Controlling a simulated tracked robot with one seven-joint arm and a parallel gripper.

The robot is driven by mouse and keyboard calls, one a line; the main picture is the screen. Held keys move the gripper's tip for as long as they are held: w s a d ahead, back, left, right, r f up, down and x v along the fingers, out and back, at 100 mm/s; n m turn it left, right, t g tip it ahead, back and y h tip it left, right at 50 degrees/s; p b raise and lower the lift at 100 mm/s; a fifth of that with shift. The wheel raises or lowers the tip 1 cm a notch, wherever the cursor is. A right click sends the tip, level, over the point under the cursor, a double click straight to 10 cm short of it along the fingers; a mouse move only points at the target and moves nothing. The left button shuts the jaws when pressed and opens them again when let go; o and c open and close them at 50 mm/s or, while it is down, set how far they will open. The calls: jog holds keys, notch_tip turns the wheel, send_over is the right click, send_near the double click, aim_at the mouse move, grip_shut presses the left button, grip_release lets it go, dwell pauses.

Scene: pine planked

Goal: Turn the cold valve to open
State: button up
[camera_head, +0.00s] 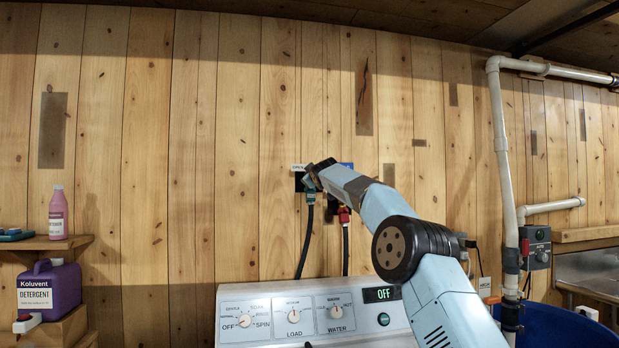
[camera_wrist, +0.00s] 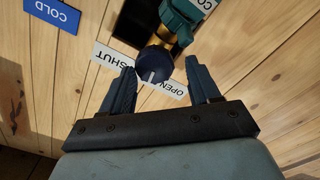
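In the wrist view a dark blue round knob (camera_wrist: 155,64) with a white pointer line sits on a brass and teal fitting (camera_wrist: 188,18). A white strip (camera_wrist: 112,58) behind it reads SHUT on the left and OPEN on the right; the knob covers its middle. A blue COLD sign (camera_wrist: 52,14) is at the upper left. My gripper (camera_wrist: 160,68) is open, with one finger on each side of the knob and gaps showing. In the head view my gripper (camera_head: 313,177) is at the wall valves and hides the knob.
Below the valves, dark hoses (camera_head: 305,240) run down behind the washer panel (camera_head: 290,318); the right hose has a red connector (camera_head: 344,214). A white pipe (camera_head: 505,160) stands at the right. A purple detergent jug (camera_head: 48,288) and pink bottle (camera_head: 57,212) are at the left.

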jog(key=shift+o, duration=1.3)
jog(key=shift+d, duration=0.1)
jog(key=shift+r, duration=0.1)
jog(key=shift+s, duration=0.1)
jog(key=v, duration=1.3)
jog(key=shift+s, duration=0.25)
jog(key=shift+d, duration=0.1)
